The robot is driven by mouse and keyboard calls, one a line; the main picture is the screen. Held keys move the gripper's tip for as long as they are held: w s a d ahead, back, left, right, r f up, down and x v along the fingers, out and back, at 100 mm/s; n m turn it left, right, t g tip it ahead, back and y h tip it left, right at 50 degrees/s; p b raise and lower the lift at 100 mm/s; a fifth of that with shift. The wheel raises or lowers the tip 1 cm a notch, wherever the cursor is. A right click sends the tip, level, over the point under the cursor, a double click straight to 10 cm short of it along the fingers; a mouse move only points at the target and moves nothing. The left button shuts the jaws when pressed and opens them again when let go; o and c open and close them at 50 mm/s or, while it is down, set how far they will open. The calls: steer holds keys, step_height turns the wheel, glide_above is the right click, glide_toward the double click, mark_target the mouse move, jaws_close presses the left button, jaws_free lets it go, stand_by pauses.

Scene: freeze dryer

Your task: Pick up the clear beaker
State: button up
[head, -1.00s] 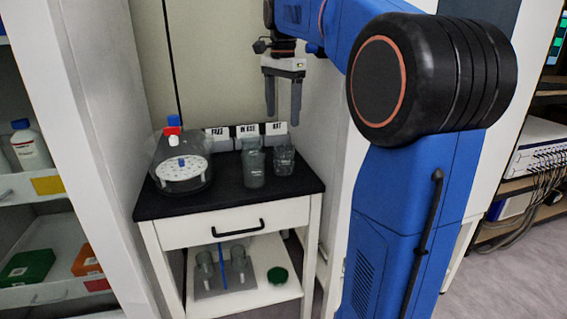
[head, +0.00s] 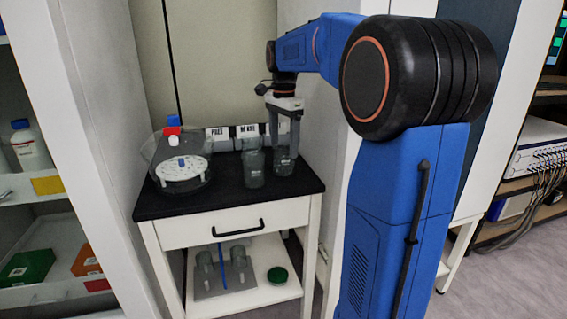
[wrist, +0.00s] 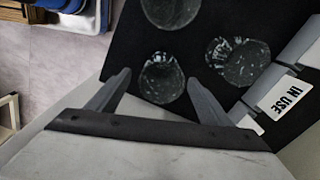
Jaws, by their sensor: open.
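A clear beaker (head: 284,166) stands at the right of the black cart top. It also shows in the wrist view (wrist: 161,84), seen from above. My gripper (head: 284,150) points down over this beaker. Its fingers are open, one on each side of the beaker; I cannot tell whether they touch it. In the wrist view, the beaker lies between the fingertips (wrist: 159,76). Another clear glass vessel (head: 253,172) stands just to the left, with further glass behind it. The wrist view shows two other clear vessels (wrist: 172,12) nearby.
The cart top (head: 226,186) also holds a wide clear vessel (head: 205,183) with a white perforated disc. Labelled white cards (wrist: 283,95) stand along the back. A white wall panel (head: 312,130) is close on the right.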

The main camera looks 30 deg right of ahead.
mark_target(283, 159)
steer(key=shift+w+f, duration=0.15)
steer(key=shift+f, duration=2.85)
steer(key=c, duration=1.2)
